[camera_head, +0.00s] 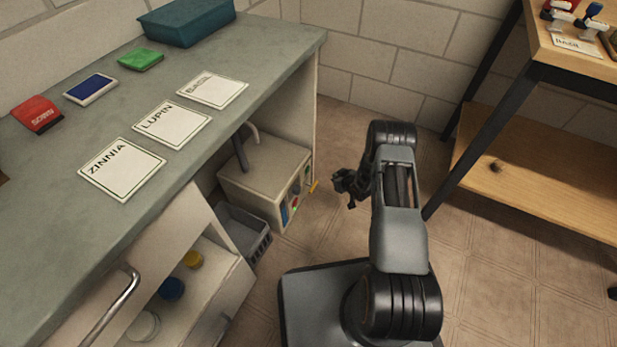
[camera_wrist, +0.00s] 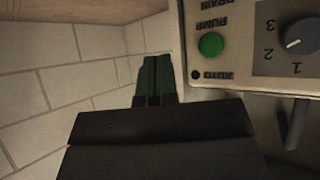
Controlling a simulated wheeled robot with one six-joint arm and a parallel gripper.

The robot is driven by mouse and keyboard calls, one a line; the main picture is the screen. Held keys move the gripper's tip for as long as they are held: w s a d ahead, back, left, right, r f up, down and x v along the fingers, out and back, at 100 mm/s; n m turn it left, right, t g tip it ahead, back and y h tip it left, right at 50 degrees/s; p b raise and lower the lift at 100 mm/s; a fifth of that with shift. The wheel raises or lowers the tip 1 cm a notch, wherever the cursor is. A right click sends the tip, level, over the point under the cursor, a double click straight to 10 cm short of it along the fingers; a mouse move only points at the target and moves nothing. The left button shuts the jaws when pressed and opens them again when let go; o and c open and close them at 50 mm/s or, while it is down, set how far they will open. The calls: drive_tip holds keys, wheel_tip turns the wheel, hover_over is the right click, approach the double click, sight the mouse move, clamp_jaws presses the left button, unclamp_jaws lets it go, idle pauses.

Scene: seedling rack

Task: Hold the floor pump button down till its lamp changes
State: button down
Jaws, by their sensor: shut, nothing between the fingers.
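The floor pump (camera_head: 258,160) is a pale box on the floor under the counter, with small coloured parts on its front. In the wrist view its control panel (camera_wrist: 244,79) is upside down, with PUMP, AUTO and DRAIN labels. A round green disc (camera_wrist: 210,44) sits between PUMP and AUTO, and a small dark dot (camera_wrist: 195,74) is beside AUTO. I cannot tell for sure which is button or lamp. My gripper (camera_head: 340,183) is shut and empty, a little off the pump's front. In the wrist view its fingertips (camera_wrist: 152,62) appear left of the panel, not over the disc.
A grey knob (camera_wrist: 302,36) numbered 1 to 3 is on the panel. A grey basket (camera_head: 243,232) stands beside the pump under the counter (camera_head: 262,62). A wooden shelf unit (camera_head: 540,170) with black legs is at right. Tiled floor is open between.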

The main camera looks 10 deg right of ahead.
sight(308, 170)
drive_tip(key=f, duration=0.2)
drive_tip(key=shift+s+a+f, duration=0.25)
drive_tip(key=shift+s+f, duration=0.15)
drive_tip(key=shift+a, duration=0.1)
drive_tip(key=w+a+b, duration=0.2)
drive_tip(key=w+a, duration=0.3)
drive_tip(key=a, duration=0.2)
drive_tip(key=shift+b, duration=0.4)
drive_tip(key=shift+w+a, duration=0.1)
drive_tip(key=shift+w, duration=0.1)
idle(1.8)
drive_tip(key=shift+w+a, duration=0.15)
drive_tip(key=shift+a, duration=0.1)
drive_tip(key=shift+w+a+b, duration=0.25)
drive_tip(key=shift+a+b, duration=0.1)
drive_tip(key=shift+b, duration=0.2)
idle(1.9)
